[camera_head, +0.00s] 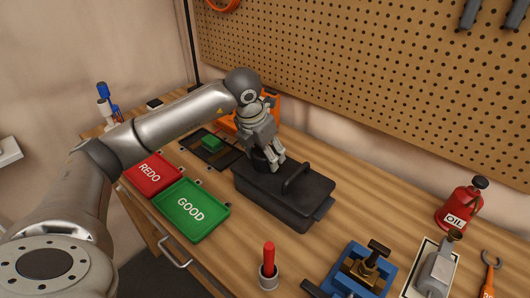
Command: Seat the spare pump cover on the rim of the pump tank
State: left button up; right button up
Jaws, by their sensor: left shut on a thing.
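A black lidded box (300,209), which looks like the pump tank, stands on the bench in the middle of the picture. A raised bar handle (297,178) stands on its top. My left gripper (270,166) points down over the box's far left part, shut on a dark piece (259,160) there. I cannot tell if this piece is the spare pump cover or part of the box, or whether it touches the rim. The fingers hide part of it. My right gripper is not in view.
A red REDO tray (151,181) and a green GOOD tray (191,225) lie to the left. A dark tray holds a green block (211,143). A red-handled tool (268,258), a blue vise (352,277) and an oil can (456,210) stand nearer and right. A pegboard (370,80) rises behind.

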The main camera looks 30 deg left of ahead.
pick_arm(q)
jog(key=shift+f, duration=0.1)
jog(key=o, duration=1.4)
jog(key=shift+o, duration=0.2)
jog(key=shift+f, duration=0.1)
jog(key=v, duration=1.2)
